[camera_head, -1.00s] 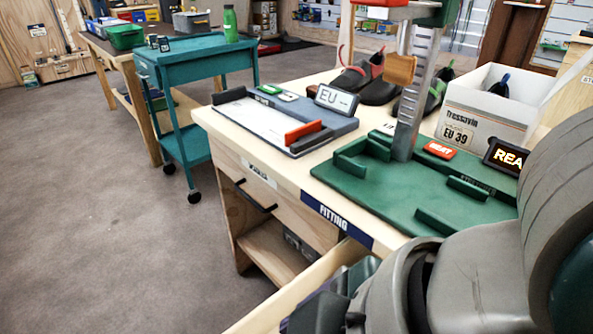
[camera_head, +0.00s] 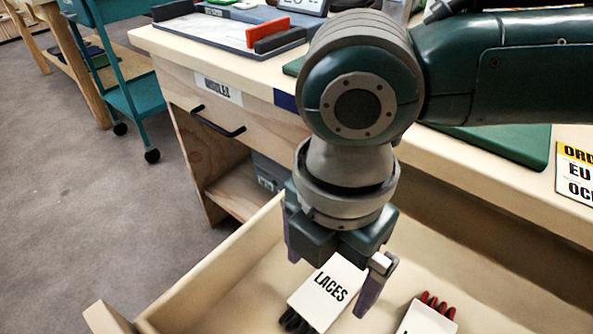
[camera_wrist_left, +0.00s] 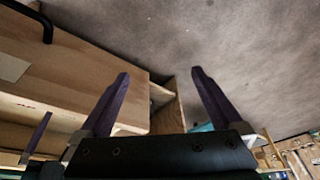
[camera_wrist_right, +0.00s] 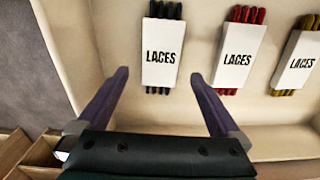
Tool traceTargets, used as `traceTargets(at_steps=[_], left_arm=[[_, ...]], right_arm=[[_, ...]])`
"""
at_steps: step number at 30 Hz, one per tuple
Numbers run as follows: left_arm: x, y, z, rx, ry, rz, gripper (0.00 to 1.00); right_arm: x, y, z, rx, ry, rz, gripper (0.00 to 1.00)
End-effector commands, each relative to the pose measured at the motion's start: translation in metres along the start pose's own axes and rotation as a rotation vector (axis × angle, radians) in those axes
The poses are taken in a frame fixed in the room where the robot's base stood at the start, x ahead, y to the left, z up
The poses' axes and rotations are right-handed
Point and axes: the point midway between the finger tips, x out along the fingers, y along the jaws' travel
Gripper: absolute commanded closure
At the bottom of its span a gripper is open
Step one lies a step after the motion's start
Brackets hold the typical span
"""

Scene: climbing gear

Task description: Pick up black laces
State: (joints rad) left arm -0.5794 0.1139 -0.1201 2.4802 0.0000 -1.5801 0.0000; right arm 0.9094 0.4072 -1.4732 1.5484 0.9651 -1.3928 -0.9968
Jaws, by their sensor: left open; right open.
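The black laces, dark cords in a white LACES sleeve (camera_head: 328,292), lie in the open drawer (camera_head: 225,265). Their dark ends show at the sleeve's lower edge in the head view. In the right wrist view the black laces (camera_wrist_right: 163,55) are at top centre, with dark ends above and below the sleeve. My right gripper (camera_head: 328,288) points down over them, open and empty, its fingers on either side in the picture. It also shows open in the right wrist view (camera_wrist_right: 159,76). My left gripper (camera_wrist_left: 160,73) is open and empty, facing the floor and bench side.
Red laces (camera_wrist_right: 238,50) and yellowish laces (camera_wrist_right: 298,58) lie right of the black ones in the drawer. The drawer walls surround them. The workbench (camera_head: 178,47) stands behind, with a tray and green mat on top. A teal cart (camera_head: 125,90) stands left.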

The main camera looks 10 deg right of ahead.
Motion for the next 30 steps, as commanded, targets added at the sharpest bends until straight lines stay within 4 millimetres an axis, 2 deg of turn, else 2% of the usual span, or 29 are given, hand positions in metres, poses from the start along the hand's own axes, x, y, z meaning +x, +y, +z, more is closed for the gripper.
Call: traceTargets(at_steps=[3, 6, 16, 30], left_arm=[[0.013, 0.000, 0.004, 0.001, 0.000, -0.001, 0.00], [0.018, 0.000, 0.006, 0.003, -0.001, -0.002, 0.00], [0.018, -0.002, 0.007, 0.009, -0.002, -0.007, 0.00], [0.018, -0.002, 0.007, 0.008, -0.002, -0.007, 0.00]], right_arm=[[0.025, -0.001, -0.002, -0.001, 0.001, -0.003, 0.00], [0.037, -0.001, -0.002, 0.000, 0.001, -0.001, 0.00], [0.042, -0.001, -0.002, -0.001, 0.000, 0.001, 0.01], [0.042, -0.001, -0.002, 0.000, 0.001, 0.001, 0.54]])
